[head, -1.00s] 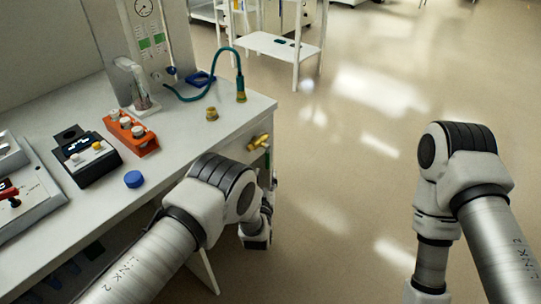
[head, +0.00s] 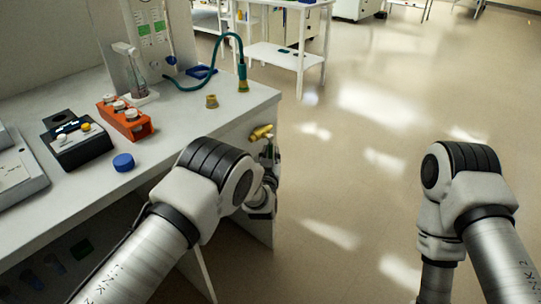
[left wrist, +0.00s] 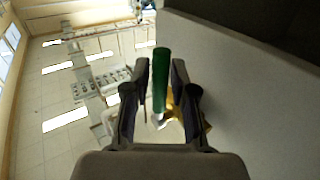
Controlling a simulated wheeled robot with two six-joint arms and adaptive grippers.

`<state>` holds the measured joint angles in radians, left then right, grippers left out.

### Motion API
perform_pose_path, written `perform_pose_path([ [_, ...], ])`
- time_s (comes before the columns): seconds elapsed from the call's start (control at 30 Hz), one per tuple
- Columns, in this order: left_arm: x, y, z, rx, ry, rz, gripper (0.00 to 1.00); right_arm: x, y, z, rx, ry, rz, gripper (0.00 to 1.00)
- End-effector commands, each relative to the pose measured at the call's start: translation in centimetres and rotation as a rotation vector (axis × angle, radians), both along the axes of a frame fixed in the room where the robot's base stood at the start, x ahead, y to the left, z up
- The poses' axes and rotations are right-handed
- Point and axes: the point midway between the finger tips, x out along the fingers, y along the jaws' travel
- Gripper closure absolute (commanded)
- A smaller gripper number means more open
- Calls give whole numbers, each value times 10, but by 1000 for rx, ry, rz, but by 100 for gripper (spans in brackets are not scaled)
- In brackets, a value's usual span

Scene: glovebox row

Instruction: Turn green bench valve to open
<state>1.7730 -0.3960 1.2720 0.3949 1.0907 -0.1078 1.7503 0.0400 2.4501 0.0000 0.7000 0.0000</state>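The bench valve has a yellow brass body (head: 261,132) on the end face of the white bench. Its green lever (left wrist: 160,80) stands upright in the left wrist view, in front of the brass body. My left gripper (left wrist: 160,72) is open, with one dark finger on each side of the lever and narrow gaps showing. In the head view the left gripper (head: 268,158) is just below the brass body and hides most of the lever. My right gripper is out of view; only my right arm shows.
The white bench (head: 205,125) holds a blue cap (head: 123,162), an orange rack (head: 124,118), a black device (head: 77,142) and a teal hose (head: 240,62). A white cart (head: 285,55) stands beyond. The floor to the right is clear.

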Motion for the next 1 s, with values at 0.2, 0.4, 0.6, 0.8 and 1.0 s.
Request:
perform_pose_path([
  [0.2, 0, 0, 0, 0, 0, 0, 100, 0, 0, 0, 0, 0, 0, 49],
  [0.4, 1, 0, -3, -9, -13, 0, 100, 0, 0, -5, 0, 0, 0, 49],
  [0.6, 4, -3, -6, -50, -70, 0, 100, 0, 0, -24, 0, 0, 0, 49],
  [0.8, 10, -8, -8, -128, -177, 0, 100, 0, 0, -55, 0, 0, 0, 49],
  [1.0, 17, -13, -6, -218, -301, -1, 100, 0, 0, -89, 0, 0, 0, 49],
])
